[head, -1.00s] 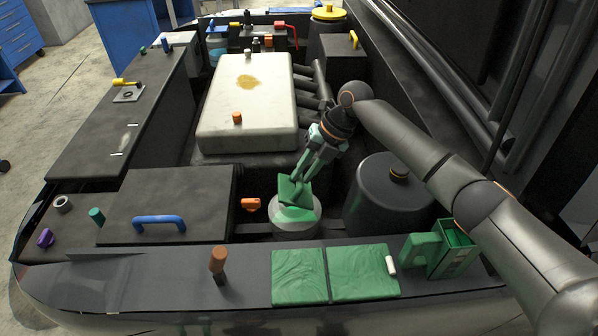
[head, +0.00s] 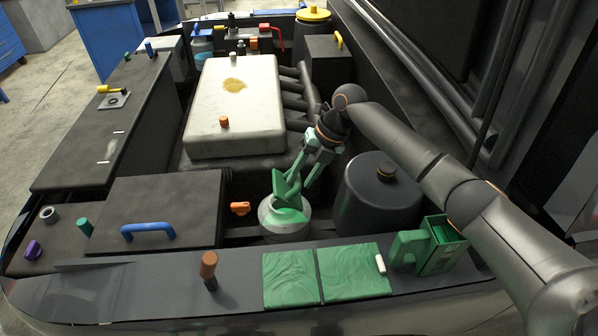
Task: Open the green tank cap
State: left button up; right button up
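The green tank cap (head: 286,190) has a raised handle and sits on top of the round whitish tank (head: 285,226), in the middle of the head view. My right gripper (head: 300,180) reaches down to the cap from the upper right. Its two fingers stand apart, close beside the cap's handle. The far fingertip is partly hidden by or overlaps the handle, so contact is unclear. My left gripper is not in view.
A dark round tank (head: 375,205) stands just right of the whitish tank. A black box with a blue handle (head: 148,229) lies to the left, and an orange knob (head: 240,208) is between. Green pads (head: 353,271) and a green open box (head: 441,246) lie in front.

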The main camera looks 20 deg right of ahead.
jog(key=shift+o, duration=1)
jog(key=shift+w+a+r, duration=0.1)
jog(key=shift+r, duration=0.15)
jog(key=v, duration=1.2)
jog(key=shift+r, duration=0.1)
jog(key=shift+c, duration=0.3)
